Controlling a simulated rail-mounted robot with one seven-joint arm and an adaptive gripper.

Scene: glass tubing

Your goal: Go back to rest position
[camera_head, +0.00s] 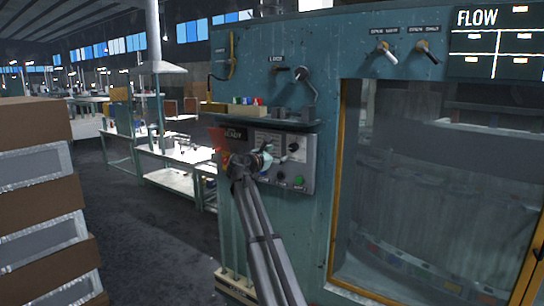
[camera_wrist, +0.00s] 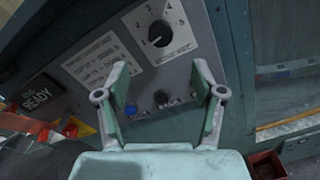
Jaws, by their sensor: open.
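My gripper (camera_wrist: 160,78) is open and empty in the wrist view, its two pale green fingers spread apart in front of a grey control panel (camera_wrist: 190,62). Between and beyond the fingers are a rotary dial (camera_wrist: 159,33) with numbers around it, a blue button (camera_wrist: 130,110) and a dark knob (camera_wrist: 161,97). In the head view my gripper (camera_head: 266,157) is at the panel (camera_head: 308,168) on the teal machine, and my arm hides part of the panel's lower left. I cannot tell whether the fingers touch it.
The teal machine (camera_head: 290,50) carries a small shelf (camera_head: 262,115) above the panel and a yellow-framed window (camera_head: 336,190) to the right. Stacked boxes (camera_head: 40,125) stand at the left. Workbenches (camera_head: 168,180) stand behind open floor (camera_head: 140,245). A red bin (camera_wrist: 266,165) shows at lower right.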

